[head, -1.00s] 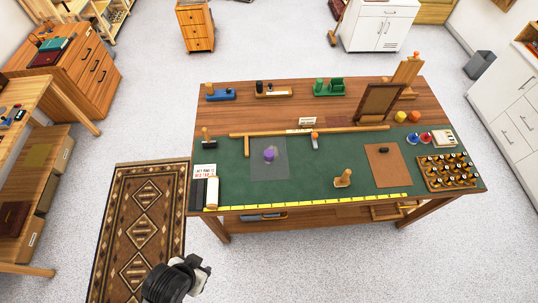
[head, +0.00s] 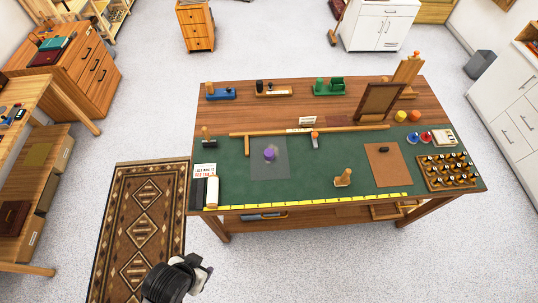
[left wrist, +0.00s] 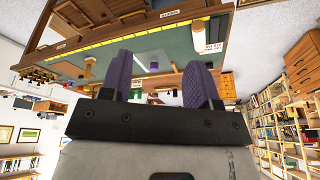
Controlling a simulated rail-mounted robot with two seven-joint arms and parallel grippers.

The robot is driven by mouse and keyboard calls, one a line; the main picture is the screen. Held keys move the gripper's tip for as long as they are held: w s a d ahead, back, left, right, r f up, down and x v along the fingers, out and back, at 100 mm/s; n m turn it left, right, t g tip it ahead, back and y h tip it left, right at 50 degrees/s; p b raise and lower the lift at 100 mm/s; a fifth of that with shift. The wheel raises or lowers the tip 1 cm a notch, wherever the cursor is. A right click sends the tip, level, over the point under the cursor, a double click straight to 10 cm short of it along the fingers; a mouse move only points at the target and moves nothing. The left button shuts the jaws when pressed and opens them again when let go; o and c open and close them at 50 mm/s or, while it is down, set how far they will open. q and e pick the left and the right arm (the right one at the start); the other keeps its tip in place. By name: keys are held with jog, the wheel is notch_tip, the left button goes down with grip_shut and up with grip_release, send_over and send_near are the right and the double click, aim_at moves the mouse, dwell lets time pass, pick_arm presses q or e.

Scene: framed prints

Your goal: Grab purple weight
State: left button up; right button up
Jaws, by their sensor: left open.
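The purple weight (head: 270,153) stands on a grey square sheet (head: 268,170) on the green table mat, left of the middle. In the left wrist view, the picture is turned over and a small purple thing (left wrist: 154,65), likely the weight, shows between the fingers. My left gripper (head: 203,268) is low in the head view, in front of the table and well apart from the weight. Its two fingers (left wrist: 160,65) are spread and empty in the left wrist view. My right gripper is not in view.
A wooden T-square (head: 305,131) lies behind the weight. A wooden stamp (head: 343,178) stands to its right, with a tray of bottles (head: 449,170) farther right. A yellow tape (head: 310,202) runs along the front edge. Black and cream rolls (head: 204,193) lie front left.

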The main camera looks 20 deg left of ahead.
pick_arm(q)
jog(key=o, duration=0.5)
jog(key=shift+c, duration=0.2)
jog(key=shift+f, duration=0.1)
